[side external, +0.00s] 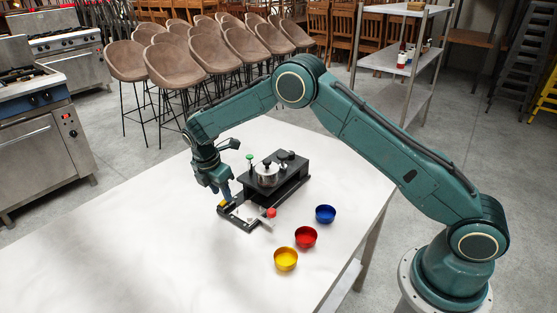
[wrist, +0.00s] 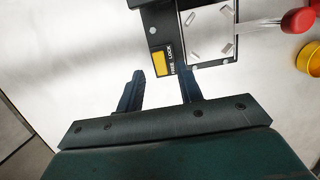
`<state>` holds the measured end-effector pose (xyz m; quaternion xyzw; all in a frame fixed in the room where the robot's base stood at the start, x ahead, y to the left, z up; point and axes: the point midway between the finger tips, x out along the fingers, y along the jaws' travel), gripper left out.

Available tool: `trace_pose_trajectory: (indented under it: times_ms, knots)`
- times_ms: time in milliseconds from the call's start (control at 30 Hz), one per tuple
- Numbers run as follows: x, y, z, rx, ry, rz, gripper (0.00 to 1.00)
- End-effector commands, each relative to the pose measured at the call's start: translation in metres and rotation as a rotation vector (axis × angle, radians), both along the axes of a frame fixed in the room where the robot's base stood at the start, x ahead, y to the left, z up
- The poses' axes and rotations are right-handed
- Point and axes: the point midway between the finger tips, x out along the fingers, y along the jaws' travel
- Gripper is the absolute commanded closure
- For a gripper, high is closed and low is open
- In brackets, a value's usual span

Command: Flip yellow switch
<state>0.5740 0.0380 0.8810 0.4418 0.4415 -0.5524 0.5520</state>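The yellow switch (wrist: 160,63) sits on a black panel (wrist: 154,22) with white lettering beside it that seems to read FREE and LOCK. It also shows small in the side external view (side external: 222,204), at the left end of the black device. My gripper (wrist: 160,78) is open, its two dark fingers apart and empty. In the wrist view the switch lies just beyond the fingertips, between their lines. In the side external view my gripper (side external: 226,197) is low over the device's left end. I cannot tell whether it touches the switch.
The device has a silver pot (side external: 267,174), a green knob (side external: 249,157) and a red knob (side external: 271,213). Blue (side external: 325,214), red (side external: 306,237) and yellow (side external: 286,259) bowls stand to its right. The white table (side external: 190,255) is clear at the front left.

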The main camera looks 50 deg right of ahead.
Motion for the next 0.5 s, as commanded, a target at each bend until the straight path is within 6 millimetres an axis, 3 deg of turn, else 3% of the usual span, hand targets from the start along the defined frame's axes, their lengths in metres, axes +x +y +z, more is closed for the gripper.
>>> trace_pose_trajectory:
  times_ms: [500]
  knots:
    - [0.001,0.02,0.084,0.001,-0.004,0.002,0.64]
